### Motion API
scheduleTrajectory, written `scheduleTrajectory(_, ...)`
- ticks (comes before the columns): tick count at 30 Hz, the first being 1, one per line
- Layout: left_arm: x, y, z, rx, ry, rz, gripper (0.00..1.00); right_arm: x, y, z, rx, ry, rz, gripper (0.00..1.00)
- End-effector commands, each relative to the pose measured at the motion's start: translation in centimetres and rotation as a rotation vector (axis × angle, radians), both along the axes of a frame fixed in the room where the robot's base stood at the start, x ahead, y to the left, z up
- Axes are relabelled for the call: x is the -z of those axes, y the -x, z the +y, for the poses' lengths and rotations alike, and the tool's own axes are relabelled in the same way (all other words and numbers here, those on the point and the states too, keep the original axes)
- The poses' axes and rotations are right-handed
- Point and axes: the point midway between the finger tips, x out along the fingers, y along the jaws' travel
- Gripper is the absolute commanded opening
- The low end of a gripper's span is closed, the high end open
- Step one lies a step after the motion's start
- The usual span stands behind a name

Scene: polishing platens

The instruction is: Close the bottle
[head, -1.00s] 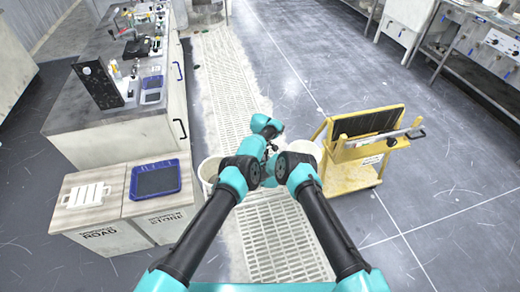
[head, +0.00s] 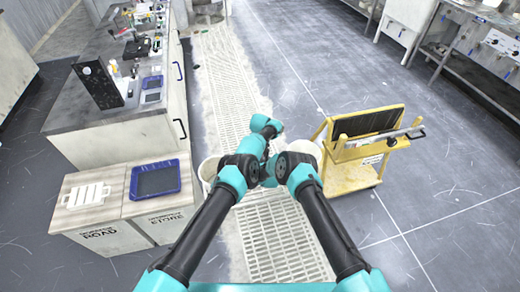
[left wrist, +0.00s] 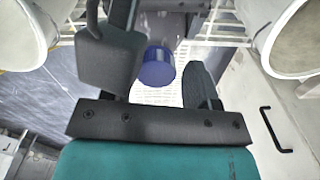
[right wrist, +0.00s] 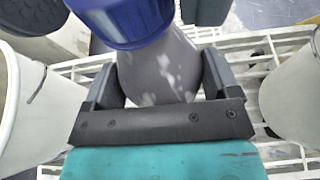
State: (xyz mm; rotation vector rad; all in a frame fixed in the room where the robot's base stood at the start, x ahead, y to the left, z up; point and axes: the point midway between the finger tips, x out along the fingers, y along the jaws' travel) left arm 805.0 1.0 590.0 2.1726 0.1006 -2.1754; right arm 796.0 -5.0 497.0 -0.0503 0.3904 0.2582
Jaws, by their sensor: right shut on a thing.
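The bottle's grey body (right wrist: 158,72) stands between the fingers of my right gripper (right wrist: 158,82), which is shut on it. Its blue cap (right wrist: 125,22) is at the top of the right wrist view. The cap also shows in the left wrist view (left wrist: 156,67), with the grey bottle (left wrist: 166,24) beyond it. My left gripper (left wrist: 156,75) is open, with one finger on each side of the cap and small gaps visible. I cannot tell how firmly the cap sits on the bottle. In the head view my arms hide the bottle.
Pale buckets stand on both sides, one on the left (head: 208,170) and one on the right (head: 303,150). They stand by a white slatted floor grating (head: 285,245). A yellow cart (head: 345,170) is to the right. A bench (head: 115,125) and cabinets are to the left.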

Motion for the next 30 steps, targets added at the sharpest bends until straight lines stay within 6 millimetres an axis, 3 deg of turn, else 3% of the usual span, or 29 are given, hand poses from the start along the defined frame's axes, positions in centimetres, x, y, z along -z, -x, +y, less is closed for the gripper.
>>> scheduleTrajectory(3, 0.0, 0.0, 0.0, 0.000, 0.001, -0.001, 0.64, 0.0, 0.0, 0.1, -0.001, 0.001, 0.000, 0.15)
scheduleTrajectory(14, -0.7, -0.1, -0.1, 0.000, 0.001, -0.002, 0.64, 0.0, 0.0, 0.1, -0.003, 0.001, 0.000, 0.15)
scheduleTrajectory(30, -4.6, 0.0, 0.0, -0.001, 0.001, -0.002, 0.64, 0.0, 0.0, 0.1, -0.003, 0.001, 0.000, 0.15)
